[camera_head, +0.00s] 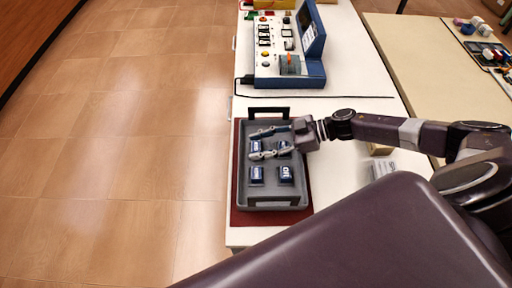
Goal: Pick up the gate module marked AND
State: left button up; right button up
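A grey tray (272,205) with dark handles holds several small blue modules with white markings. The front right module (286,173) has a marking that looks like OR. The front left module (256,175) has a marking too small to read. The back left module (255,146) and back right module (283,147) are partly hidden by my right gripper. I cannot tell which module is marked AND. My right gripper (254,145) comes in from the right over the back half of the tray, its two fingers spread apart. My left gripper is out of view.
The tray lies on a dark red mat (236,215) on a white table (345,172). A blue and white console (285,60) stands behind, with a black cable in front. A small box (380,149) and a white block (383,168) lie right of the tray, near my arm.

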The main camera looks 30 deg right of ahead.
jog(key=c, duration=0.8)
jog(key=shift+r, duration=0.15)
